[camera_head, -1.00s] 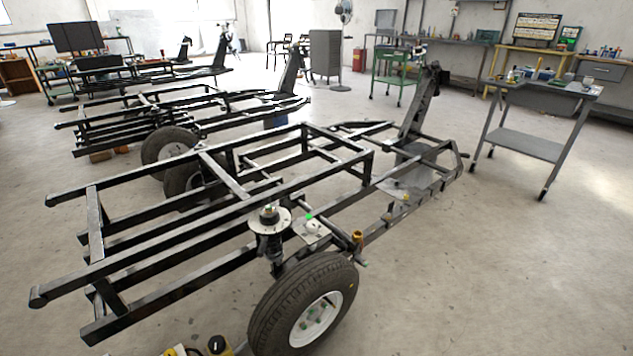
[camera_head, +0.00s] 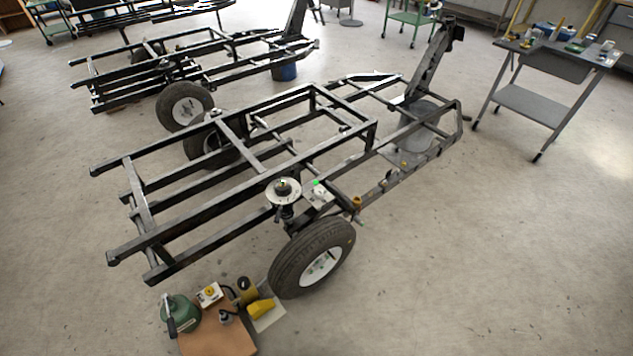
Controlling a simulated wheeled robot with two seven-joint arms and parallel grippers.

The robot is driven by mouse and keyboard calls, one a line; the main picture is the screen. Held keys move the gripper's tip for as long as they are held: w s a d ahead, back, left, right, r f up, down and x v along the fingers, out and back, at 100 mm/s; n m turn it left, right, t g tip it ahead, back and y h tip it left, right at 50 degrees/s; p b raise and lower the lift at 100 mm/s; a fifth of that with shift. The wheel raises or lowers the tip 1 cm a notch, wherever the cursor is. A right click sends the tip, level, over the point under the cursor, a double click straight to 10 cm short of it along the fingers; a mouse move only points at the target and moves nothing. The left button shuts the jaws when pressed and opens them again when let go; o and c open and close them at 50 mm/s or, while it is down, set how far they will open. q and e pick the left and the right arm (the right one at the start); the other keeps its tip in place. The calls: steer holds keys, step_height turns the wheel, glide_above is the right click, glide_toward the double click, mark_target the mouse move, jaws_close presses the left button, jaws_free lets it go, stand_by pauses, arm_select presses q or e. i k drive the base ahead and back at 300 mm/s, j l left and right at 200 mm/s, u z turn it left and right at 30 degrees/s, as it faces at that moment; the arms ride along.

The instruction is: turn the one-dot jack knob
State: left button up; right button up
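A small group of equipment lies on the floor at the lower left, near the wheel. In it are a green rounded unit (camera_head: 182,312) with a dark handle, a white box with a yellow knob (camera_head: 209,293), a yellow and black cylinder (camera_head: 246,291) and a small dark grey piece (camera_head: 226,318). A yellow block (camera_head: 262,309) lies beside them on a pale plate. No dot marks are readable at this size, so I cannot tell which part is the one-dot jack knob. Neither of my grippers is in view.
A brown board (camera_head: 222,342) lies under part of the group. The black trailer frame (camera_head: 200,220) with its wheel (camera_head: 312,258) and round spring plate (camera_head: 283,193) stands just behind. A grey table (camera_head: 535,100) stands at the right. The floor at the front right is clear.

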mark_target(243, 283)
steer(key=k+j, duration=0.1)
steer(key=j, duration=0.3)
steer(key=k+j+z, duration=0.1)
steer(key=j, duration=0.3)
steer(key=k+j, duration=0.15)
steer(key=j, duration=0.25)
steer(key=k+j+z, duration=0.1)
steer(key=j, duration=0.3)
